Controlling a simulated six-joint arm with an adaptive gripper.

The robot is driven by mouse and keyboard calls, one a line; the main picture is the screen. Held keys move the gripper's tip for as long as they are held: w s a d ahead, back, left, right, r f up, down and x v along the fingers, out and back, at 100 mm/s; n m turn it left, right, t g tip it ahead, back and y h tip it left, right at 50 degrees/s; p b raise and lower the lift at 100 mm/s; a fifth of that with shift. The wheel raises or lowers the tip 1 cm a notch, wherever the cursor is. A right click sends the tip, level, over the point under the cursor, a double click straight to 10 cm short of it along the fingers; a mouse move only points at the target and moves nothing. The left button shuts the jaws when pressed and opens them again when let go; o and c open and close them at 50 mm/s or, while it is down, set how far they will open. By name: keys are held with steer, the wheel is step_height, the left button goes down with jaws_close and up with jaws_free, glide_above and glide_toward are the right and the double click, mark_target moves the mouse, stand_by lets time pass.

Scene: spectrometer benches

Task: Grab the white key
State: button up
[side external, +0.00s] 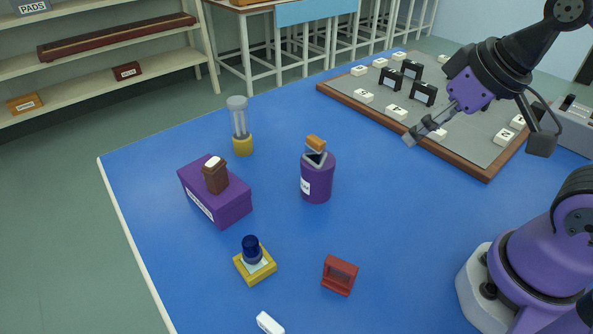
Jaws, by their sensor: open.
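Several white keys with dark markings lie on a grey board with a brown wooden edge (407,150) at the back right; one white key (397,112) is left of my gripper, and another (504,136) lies on the board's right side. I cannot tell which is the one named. My gripper (476,139) is open and empty, its two fingers spread wide over the board. The left finger partly covers a white key (437,134); I cannot tell the height between them. A small white block (269,323) lies on the blue table at the bottom edge, partly cut off.
Several black arch-shaped pieces (423,93) stand among the keys. On the blue table (130,200) are a purple box (232,207) bearing a brown block with a white top, a purple cylinder (317,185), a glass tube (239,125), a yellow-based blue knob (253,252) and a red frame (339,275).

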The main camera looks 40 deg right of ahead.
stand_by(0.3)
steer(key=n+g+y, duration=0.4)
steer(key=n+g, duration=0.2)
steer(key=n, duration=1.4)
glide_toward(273, 319)
steer(key=d, duration=0.1)
steer(key=shift+g, duration=0.3)
steer(key=x, duration=0.6)
steer(key=shift+s+a+r, duration=0.1)
steer(key=shift+s+a, duration=0.05)
steer(key=x, duration=0.5)
steer(key=shift+w+a+f, duration=0.3)
steer(key=shift+w+a, duration=0.1)
steer(key=shift+a, duration=0.05)
steer(key=shift+c, duration=0.4)
steer(key=c, duration=1.1)
